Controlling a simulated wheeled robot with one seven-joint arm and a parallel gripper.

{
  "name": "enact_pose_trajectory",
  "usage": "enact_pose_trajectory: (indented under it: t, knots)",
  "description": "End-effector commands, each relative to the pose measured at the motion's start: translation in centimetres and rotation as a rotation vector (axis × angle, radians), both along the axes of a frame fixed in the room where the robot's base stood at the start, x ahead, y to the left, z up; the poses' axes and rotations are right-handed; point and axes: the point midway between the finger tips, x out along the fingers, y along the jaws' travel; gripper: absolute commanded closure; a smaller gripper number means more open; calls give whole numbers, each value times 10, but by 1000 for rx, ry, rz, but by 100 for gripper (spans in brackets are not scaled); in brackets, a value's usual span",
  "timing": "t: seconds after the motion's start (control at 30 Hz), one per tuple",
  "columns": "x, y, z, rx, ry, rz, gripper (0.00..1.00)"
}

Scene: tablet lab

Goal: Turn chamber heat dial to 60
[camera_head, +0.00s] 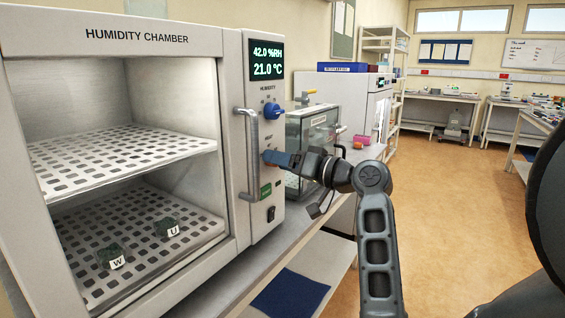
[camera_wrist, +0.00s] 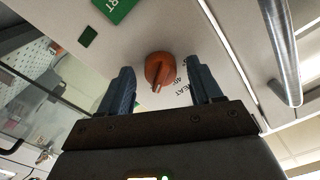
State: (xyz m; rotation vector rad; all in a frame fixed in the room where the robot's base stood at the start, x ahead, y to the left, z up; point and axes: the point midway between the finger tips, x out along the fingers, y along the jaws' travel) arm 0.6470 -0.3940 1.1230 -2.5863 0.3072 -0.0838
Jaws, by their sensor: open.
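The humidity chamber (camera_head: 137,38) stands at the left in the head view. Its display (camera_head: 267,60) reads 42.0 %RH and 21.0 °C. The blue humidity dial (camera_head: 272,111) is on the panel below the display. The heat dial lies lower and is mostly hidden behind my gripper (camera_head: 276,158) in the head view. In the wrist view the heat dial (camera_wrist: 159,70) is an orange-red knob with a pointer ridge. My gripper (camera_wrist: 163,88) is open, its blue fingers on either side of the dial with gaps to both. The dial's exact setting cannot be read.
The chamber's vertical handle (camera_head: 249,155) is close left of the dials and also shows in the wrist view (camera_wrist: 281,50). A green start button (camera_head: 265,191) and a black switch (camera_head: 271,214) are below. A glass box (camera_head: 310,140) stands behind my arm.

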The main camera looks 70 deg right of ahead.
Motion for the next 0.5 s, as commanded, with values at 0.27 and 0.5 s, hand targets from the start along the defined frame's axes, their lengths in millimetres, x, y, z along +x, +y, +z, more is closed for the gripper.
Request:
enact_pose_trajectory:
  t: [0.27, 0.5]
  knots:
    - [-22, 5, -2, -1, 0, -2, 36]
    - [-59, 14, -1, 0, -1, -3, 36]
